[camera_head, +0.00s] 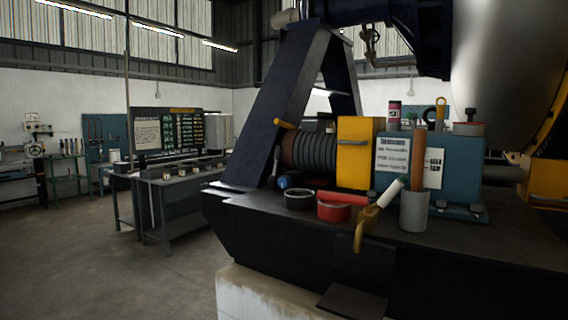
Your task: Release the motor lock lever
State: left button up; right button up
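A ribbed dark motor-like cylinder (310,152) lies on the dark machine base, left of a yellow box (356,165) and a blue-green housing (470,165) with printed signs. A lever with an orange-yellow grip (284,124) stands at the motor's left end, its rod leaning up to the right. A yellow curved piece with a pale grip (391,193) sits at the base's front edge, tilted up to the right. A grey horizontal bar (352,142) shows on the yellow box's face. I cannot tell which is the lock lever. Neither gripper is in view.
A slanted dark frame (284,100) rises behind. A bench (180,185) stands left. The left floor is clear.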

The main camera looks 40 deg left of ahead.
aim_at(277, 156)
jog(key=u, duration=1.55)
jog(key=i+j, duration=0.15)
jog(key=j, duration=0.2)
jog(key=i+j, duration=0.15)
jog(key=j, duration=0.25)
jog(key=i+j+z, duration=0.1)
jog(key=j, duration=0.25)
jog(key=i+j, duration=0.25)
jog(key=j, duration=0.15)
jog(key=i+j, duration=0.15)
jog(key=j, duration=0.2)
jog(key=i+j+z, duration=0.1)
jog(key=j, duration=0.3)
jog(key=i+j, duration=0.15)
jog(key=j, duration=0.2)
jog(key=i+j+z, duration=0.1)
jog(key=j, duration=0.3)
jog(key=i, duration=0.05)
